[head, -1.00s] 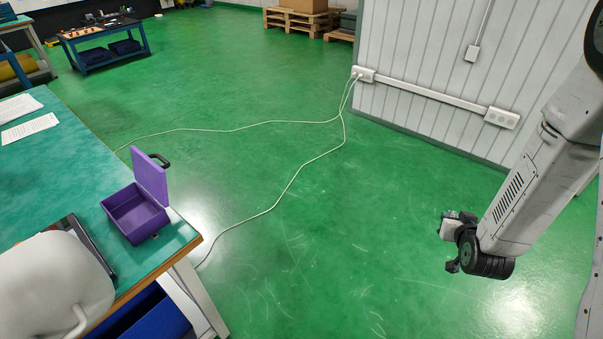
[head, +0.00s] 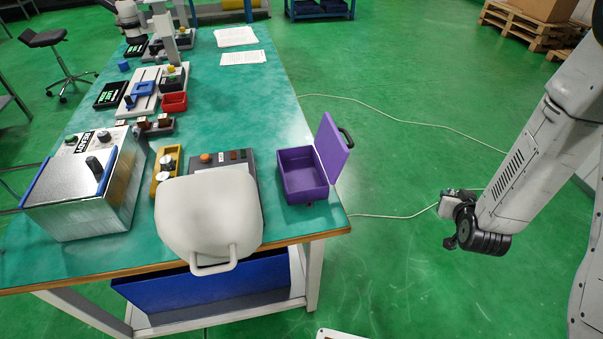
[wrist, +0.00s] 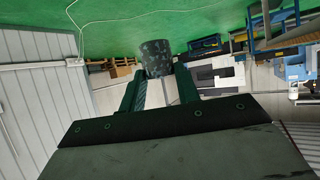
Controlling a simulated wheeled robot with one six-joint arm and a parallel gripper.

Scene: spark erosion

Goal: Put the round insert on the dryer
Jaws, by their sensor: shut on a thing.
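The round insert (wrist: 154,57) looks like a dark, mottled short cylinder in the wrist view. My gripper (wrist: 160,84) is shut on it, with one finger on each side. In the head view my arm is at the right, over open floor and well away from the bench; the insert cannot be made out clearly there. No label names the dryer. A machine with a rounded white lid (head: 208,215) and a dark control panel stands at the bench's near edge, its lid down. A metal box with knobs (head: 85,195) stands left of it. I cannot tell which is the dryer.
The green-topped bench (head: 285,125) fills the left half. A cable crosses the floor. Floor between bench and arm is mostly clear.

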